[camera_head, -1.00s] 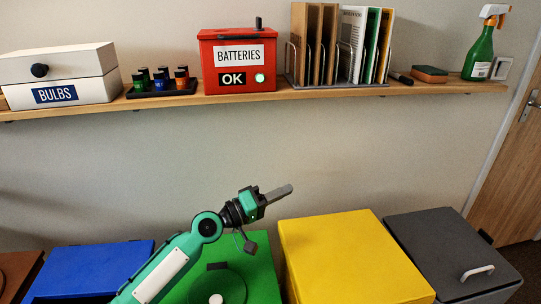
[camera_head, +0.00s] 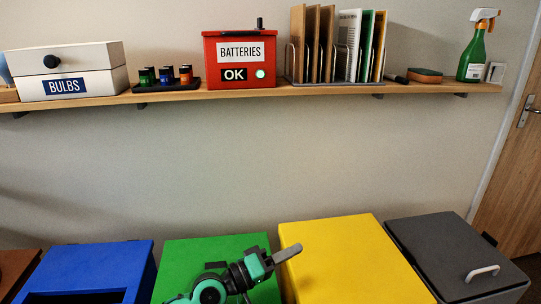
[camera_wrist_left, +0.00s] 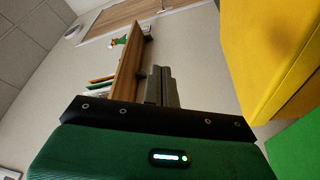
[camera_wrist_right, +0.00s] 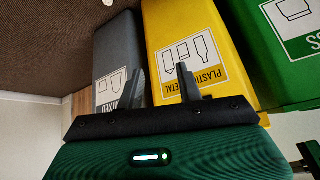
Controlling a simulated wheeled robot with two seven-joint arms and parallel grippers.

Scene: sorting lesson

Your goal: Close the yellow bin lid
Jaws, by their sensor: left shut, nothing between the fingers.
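The yellow bin's lid (camera_head: 350,262) shows as a flat yellow top between the green and grey bins. It looks down, with no gap visible from the head. My left gripper (camera_head: 286,254) is shut and empty, its fingers pointing right at the lid's left edge. I cannot tell whether it touches. In the left wrist view its fingers (camera_wrist_left: 161,88) are together, with the yellow bin (camera_wrist_left: 262,60) at the upper right. My right gripper (camera_wrist_right: 162,84) is open and empty, seen only in its wrist view, before the fronts of the yellow bin (camera_wrist_right: 205,38) and the grey bin.
The green bin (camera_head: 190,255) lies under my left arm, with the blue bin (camera_head: 95,265) further left. The grey bin (camera_head: 450,250) with a pale handle stands right. A wall shelf (camera_head: 330,90) carries a red battery box (camera_head: 240,50) and other items; the wall below is clear.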

